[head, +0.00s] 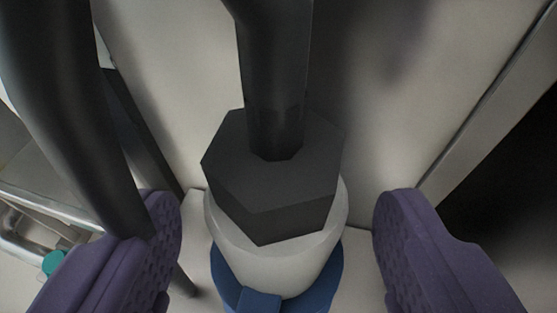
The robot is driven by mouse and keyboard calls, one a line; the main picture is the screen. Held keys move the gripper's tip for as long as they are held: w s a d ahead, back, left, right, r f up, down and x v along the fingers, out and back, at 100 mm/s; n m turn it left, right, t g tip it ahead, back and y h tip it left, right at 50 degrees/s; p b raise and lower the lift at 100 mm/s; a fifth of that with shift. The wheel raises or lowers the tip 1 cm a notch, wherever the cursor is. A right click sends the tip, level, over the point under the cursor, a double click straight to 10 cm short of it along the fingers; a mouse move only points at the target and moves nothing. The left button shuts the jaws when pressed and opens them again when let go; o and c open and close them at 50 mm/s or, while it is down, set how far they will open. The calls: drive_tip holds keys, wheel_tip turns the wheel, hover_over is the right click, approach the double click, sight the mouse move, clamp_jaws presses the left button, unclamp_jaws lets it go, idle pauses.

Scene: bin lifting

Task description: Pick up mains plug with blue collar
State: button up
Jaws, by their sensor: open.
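The mains plug (277,240) stands in the lower middle of the head view. It has a white cylindrical body, a black hexagonal top (270,185) with a thick black cable rising from it, and a blue collar (328,275) low around it. My gripper (275,240) is open, with one purple finger pad on each side of the plug. Both pads are apart from the plug, with a gap on each side. The plug's lower end is hidden.
A second thick black cable or tube (65,110) crosses the left side, in front of the left finger. A pale panel (400,110) lies behind the plug. A metal edge (485,110) borders a dark area at right. Metal rails (40,200) show at left.

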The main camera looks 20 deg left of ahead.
sight(274, 179)
drive_tip(key=shift+x, duration=1.25)
drive_tip(key=shift+c, duration=0.2)
drive_tip(key=c, duration=1.2)
drive_tip(key=shift+r, duration=0.45)
wheel_tip(274, 179, up, 3)
drive_tip(key=shift+f+p, duration=0.2)
drive_tip(key=shift+p, duration=0.6)
drive_tip(key=f+p+v, duration=0.1)
drive_tip(key=v, duration=0.4)
drive_tip(key=f+p+v, duration=0.1)
drive_tip(key=v, duration=0.4)
drive_tip(key=s+p+v, duration=0.1)
drive_tip(key=p+v, duration=0.1)
drive_tip(key=v, duration=0.4)
drive_tip(key=shift+s+d+f, duration=0.15)
drive_tip(key=shift+f, duration=0.25)
